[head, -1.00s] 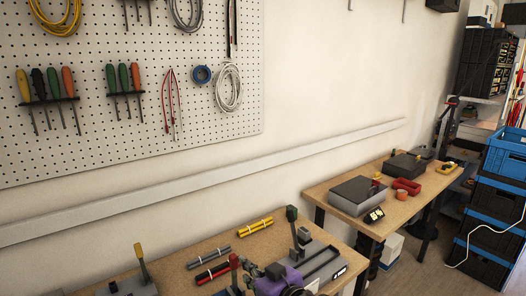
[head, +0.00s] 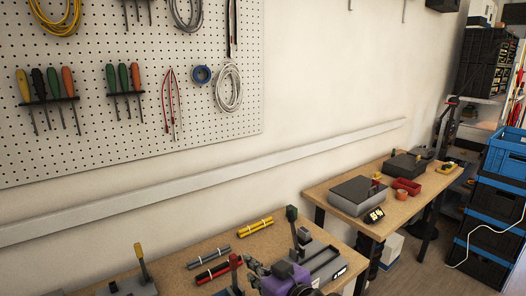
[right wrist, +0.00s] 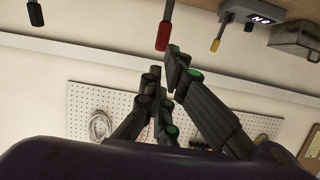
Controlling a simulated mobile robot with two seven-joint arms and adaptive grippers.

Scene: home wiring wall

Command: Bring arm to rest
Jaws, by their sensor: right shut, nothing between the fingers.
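My right gripper (head: 258,272) shows at the bottom of the head view, with my purple wrist behind it, low over the near workbench (head: 178,262). In the right wrist view its fingers (right wrist: 166,76) are close together with nothing held between them. In that view a red-handled lever (right wrist: 164,36) shows just beyond the fingertips; I cannot tell whether they touch. My left gripper is in neither view.
Black-handled (head: 292,214) and yellow-handled (head: 139,251) levers stand up from the near bench. Red, grey and yellow bundles lie behind. A second bench (head: 321,193) stands right, blue crates (head: 506,155) beyond. A pegboard (head: 130,155) hangs on the wall.

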